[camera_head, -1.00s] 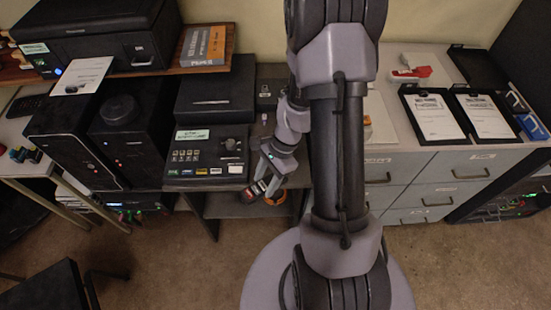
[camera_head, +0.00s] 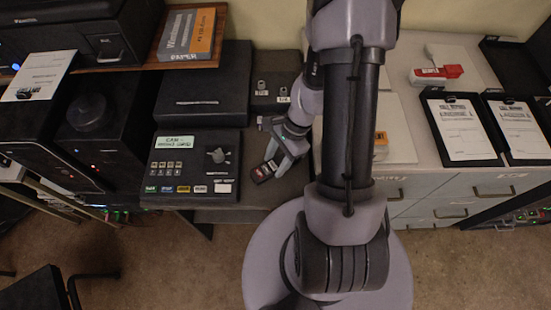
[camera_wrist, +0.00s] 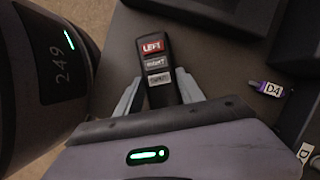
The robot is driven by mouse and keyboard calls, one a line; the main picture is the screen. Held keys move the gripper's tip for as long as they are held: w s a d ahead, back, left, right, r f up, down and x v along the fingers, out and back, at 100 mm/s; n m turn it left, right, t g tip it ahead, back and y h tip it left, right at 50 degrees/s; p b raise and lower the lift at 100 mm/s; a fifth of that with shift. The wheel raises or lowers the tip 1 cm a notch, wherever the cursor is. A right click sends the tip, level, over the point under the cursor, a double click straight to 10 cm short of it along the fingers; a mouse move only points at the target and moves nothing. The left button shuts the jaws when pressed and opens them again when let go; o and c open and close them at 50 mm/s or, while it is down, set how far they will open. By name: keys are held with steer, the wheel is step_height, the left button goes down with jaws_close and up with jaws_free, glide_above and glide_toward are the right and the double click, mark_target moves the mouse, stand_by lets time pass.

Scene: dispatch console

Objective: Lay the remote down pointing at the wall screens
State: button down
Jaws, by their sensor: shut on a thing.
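A slim black remote (camera_wrist: 157,72) with a red LEFT label and smaller grey and white labels is between the two fingers of my gripper (camera_wrist: 159,90). My gripper is shut on its near part; the labelled end points away from the palm. In the head view the remote (camera_head: 263,172) shows small and dark with a red mark, held by my gripper (camera_head: 272,164) over the dark desk strip right of the CAM panel. I cannot tell whether it touches the surface. No wall screens are in view.
The CAM button panel (camera_head: 190,170) with a joystick is left of my gripper. A black box (camera_head: 203,88) stands behind it. Clipboards (camera_head: 459,128) lie at right. Bare desk surrounds the remote's far end.

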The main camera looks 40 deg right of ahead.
steer(key=shift+s+f, duration=0.1)
steer(key=shift+f, duration=0.05)
steer(key=c, duration=0.7)
jaws_free()
